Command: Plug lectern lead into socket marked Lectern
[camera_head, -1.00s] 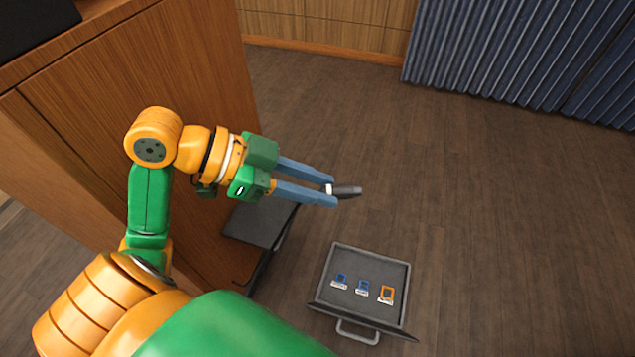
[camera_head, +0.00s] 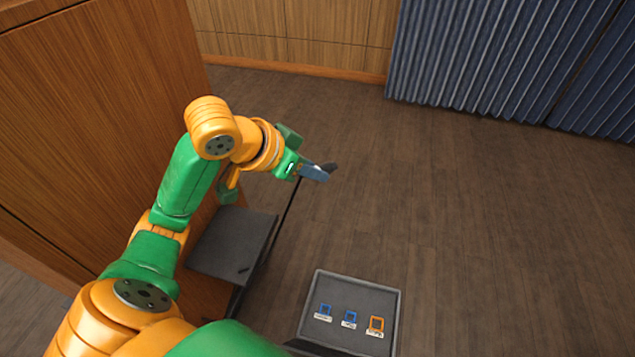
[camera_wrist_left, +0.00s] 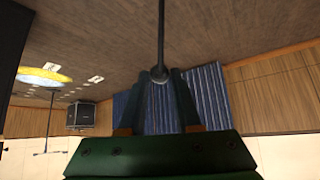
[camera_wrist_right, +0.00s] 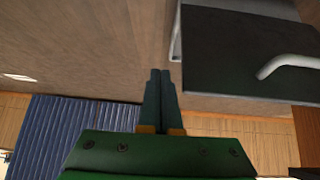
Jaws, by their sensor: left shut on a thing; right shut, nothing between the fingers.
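My left gripper (camera_head: 318,172) is shut on a dark plug (camera_head: 331,167), held above the floor right of the wooden desk. In the left wrist view, the dark lead (camera_wrist_left: 161,35) runs from the plug between the fingertips (camera_wrist_left: 160,75). An open grey floor box (camera_head: 393,315) lies below and to the right of the gripper, apart from it. Inside are two blue-framed sockets (camera_head: 326,310) (camera_head: 350,317) and an orange-framed one (camera_head: 376,324), each with a small unreadable label. My right gripper (camera_wrist_right: 158,75) is shut and empty in the right wrist view.
A wooden desk (camera_head: 90,120) fills the left, with a dark shelf-like panel (camera_head: 235,245) at its foot. The right wrist view shows a dark panel (camera_wrist_right: 235,60) with a metal handle (camera_wrist_right: 290,64). Blue curtains (camera_head: 490,60) hang behind. The floor at right is clear.

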